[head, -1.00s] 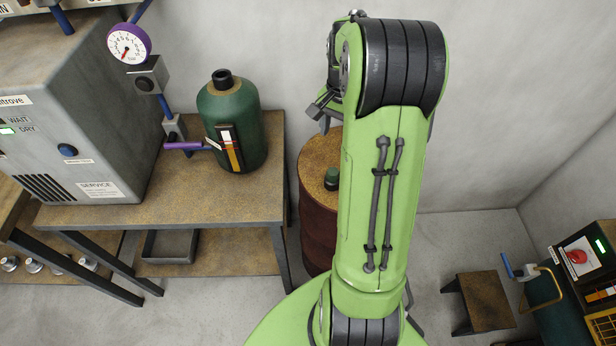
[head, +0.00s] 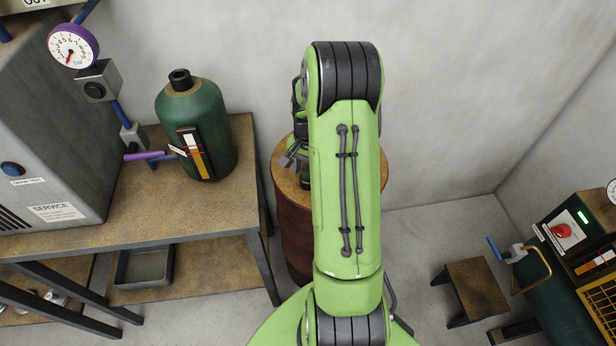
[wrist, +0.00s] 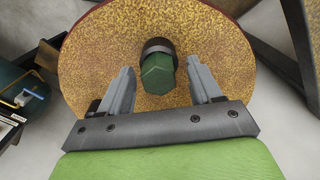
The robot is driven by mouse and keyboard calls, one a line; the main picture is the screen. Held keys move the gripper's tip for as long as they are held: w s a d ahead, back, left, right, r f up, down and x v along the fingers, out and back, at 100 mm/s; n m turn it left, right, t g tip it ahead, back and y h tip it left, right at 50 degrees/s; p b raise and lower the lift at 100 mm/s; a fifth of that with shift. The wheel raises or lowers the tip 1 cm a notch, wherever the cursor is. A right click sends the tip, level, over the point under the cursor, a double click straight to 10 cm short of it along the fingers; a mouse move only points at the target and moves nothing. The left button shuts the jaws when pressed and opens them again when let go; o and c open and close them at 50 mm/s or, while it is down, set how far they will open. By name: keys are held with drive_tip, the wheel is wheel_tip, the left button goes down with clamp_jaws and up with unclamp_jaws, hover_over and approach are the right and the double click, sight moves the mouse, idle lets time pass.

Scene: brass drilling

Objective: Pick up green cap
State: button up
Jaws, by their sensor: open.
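The green cap (wrist: 158,74) has a faceted top and a dark collar. It stands on the round, rust-speckled top of a drum (wrist: 225,65). In the head view the cap (head: 305,183) is mostly hidden behind my arm, and the drum (head: 296,225) stands right of the workbench. My gripper (wrist: 160,80) is open in the wrist view, with one finger to the left of the cap and one to the right. Gaps show on both sides, and nothing is held. In the head view my gripper (head: 295,153) is partly hidden behind the arm, above the drum top.
A workbench (head: 205,210) stands left of the drum, bearing a large green bottle (head: 205,125) and a grey machine (head: 45,120). Grey walls close in behind.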

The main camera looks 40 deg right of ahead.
drive_tip(key=shift+r, duration=0.15)
drive_tip(key=c, duration=1.1)
drive_tip(key=shift+o, duration=0.2)
wheel_tip(320, 180, up, 10)
drive_tip(key=p, duration=0.3)
